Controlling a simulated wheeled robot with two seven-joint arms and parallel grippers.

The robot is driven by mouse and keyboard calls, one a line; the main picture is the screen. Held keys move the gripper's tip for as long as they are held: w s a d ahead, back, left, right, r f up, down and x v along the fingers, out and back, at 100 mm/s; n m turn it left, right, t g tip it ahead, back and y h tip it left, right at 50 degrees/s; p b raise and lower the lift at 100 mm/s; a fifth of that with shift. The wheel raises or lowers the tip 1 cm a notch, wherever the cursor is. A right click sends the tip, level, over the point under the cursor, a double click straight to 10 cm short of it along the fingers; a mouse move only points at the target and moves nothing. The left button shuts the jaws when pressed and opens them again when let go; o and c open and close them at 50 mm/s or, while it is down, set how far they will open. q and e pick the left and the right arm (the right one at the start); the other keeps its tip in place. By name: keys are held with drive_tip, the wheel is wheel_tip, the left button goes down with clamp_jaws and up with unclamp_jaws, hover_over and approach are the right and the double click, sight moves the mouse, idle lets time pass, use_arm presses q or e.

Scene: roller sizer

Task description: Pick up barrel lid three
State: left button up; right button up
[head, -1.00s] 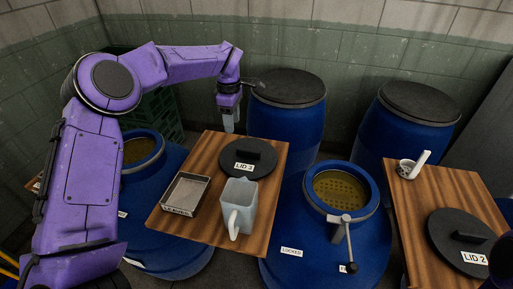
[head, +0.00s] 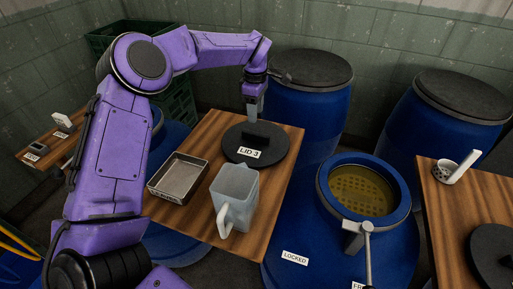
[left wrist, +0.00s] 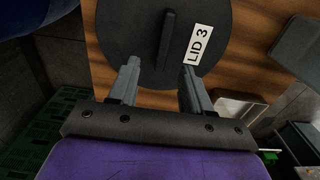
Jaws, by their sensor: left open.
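Barrel lid three (head: 279,148) is a round black lid with a raised bar handle and a white "LID 3" label. It lies flat on the wooden board (head: 212,132) at the board's far end. My left gripper (head: 252,118) points down at the far left edge of the lid, behind the handle. In the left wrist view, the left gripper (left wrist: 158,82) is open, with its two fingers apart over the near rim of lid three (left wrist: 212,22). The handle (left wrist: 166,38) stands ahead of the gap between the fingers, and nothing is held. My right gripper is not in view.
A metal tray (head: 162,180) and a grey pitcher (head: 240,182) stand on the same board. An open blue barrel (head: 325,240) stands to the right, and closed barrels (head: 305,115) stand behind. Lid two's black disc (head: 490,255) lies on the right board (head: 440,205).

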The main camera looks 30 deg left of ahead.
sight(255, 133)
use_arm(q)
drive_tip(key=f+p, duration=0.1)
drive_tip(key=f, duration=0.5)
drive_tip(key=f+p, duration=0.1)
drive_tip(key=f, duration=0.2)
drive_tip(key=shift+s+d+p, duration=0.2)
drive_tip(key=shift+s+p, duration=0.1)
drive_tip(key=shift+f, duration=0.35)
clamp_jaws()
